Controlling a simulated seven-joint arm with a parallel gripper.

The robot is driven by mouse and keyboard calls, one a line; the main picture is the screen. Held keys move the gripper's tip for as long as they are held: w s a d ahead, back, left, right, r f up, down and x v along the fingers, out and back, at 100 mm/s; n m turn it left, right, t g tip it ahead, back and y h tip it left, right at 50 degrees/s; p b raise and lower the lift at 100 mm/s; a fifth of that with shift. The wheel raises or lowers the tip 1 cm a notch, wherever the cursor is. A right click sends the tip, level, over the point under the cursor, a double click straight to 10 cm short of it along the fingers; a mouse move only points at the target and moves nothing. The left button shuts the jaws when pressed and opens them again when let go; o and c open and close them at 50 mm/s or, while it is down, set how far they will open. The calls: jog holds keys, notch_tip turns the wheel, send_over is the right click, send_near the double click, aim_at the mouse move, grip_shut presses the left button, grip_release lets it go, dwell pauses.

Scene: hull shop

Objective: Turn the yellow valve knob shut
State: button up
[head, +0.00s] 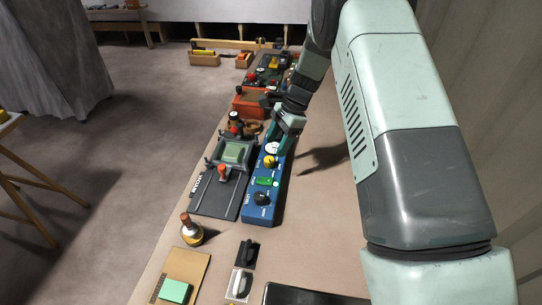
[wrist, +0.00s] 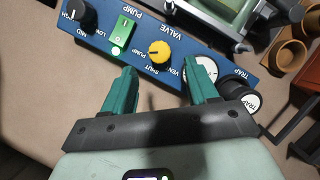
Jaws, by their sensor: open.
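The yellow valve knob (head: 269,161) is on a long blue panel (head: 253,212) on the bench, below a round white gauge (head: 272,148) in the head view. In the wrist view the ribbed yellow knob (wrist: 159,53) sits between the lettering on the blue panel (wrist: 82,36), which includes SHUT, PUMP and VALVE. I cannot tell which mark it points at. My gripper (head: 280,146) is over the far end of the panel. In the wrist view my gripper (wrist: 162,72) is open and empty, its green fingers apart, with the knob showing just beyond the gap between the tips.
A green switch (wrist: 123,30) and a black knob (wrist: 97,12) share the panel. A black fixture with a grey frame (head: 237,152) and a red-topped lever (head: 222,171) stands close on the left. A round-bodied bottle (head: 191,231) stands nearer. Bench space right of the panel is clear.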

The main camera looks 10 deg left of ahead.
aim_at(270, 159)
jog(key=x, duration=0.6)
jog(key=shift+c, duration=0.4)
jog(key=c, duration=1)
